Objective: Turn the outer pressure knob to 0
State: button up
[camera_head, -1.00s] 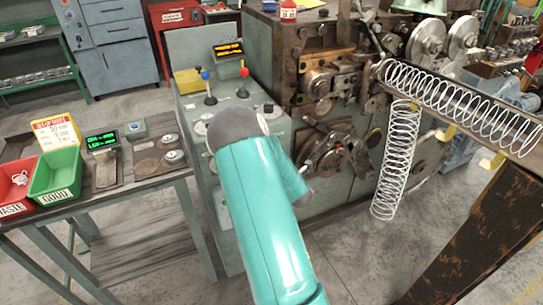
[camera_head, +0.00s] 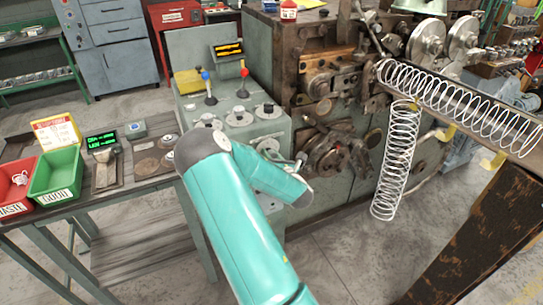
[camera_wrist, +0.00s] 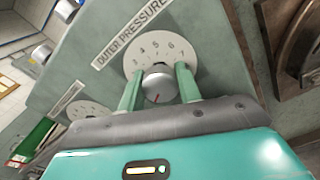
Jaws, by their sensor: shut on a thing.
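The outer pressure knob (camera_wrist: 157,88) is a round silver knob with a red mark on its near face. It sits in front of a pale numbered dial (camera_wrist: 172,44), beside a label (camera_wrist: 130,33) reading OUTER PRESSURE. In the wrist view my gripper (camera_wrist: 159,74) has its two teal fingers on either side of the knob, shut on it. The gripper body covers the lower part of the dial, so the 0 cannot be made out.
A second dial (camera_wrist: 89,108) lies left of the gripper. Joystick levers with a blue ball (camera_head: 205,75) and a red ball (camera_head: 244,72) stand on the cabinet. The coiling machine (camera_head: 335,75) adjoins it on the right. A side table holds a green bin (camera_head: 55,195).

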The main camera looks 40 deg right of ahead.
dwell(0.4)
jog(key=o, duration=1)
jog(key=v, duration=1.4)
jog(key=shift+w, duration=0.15)
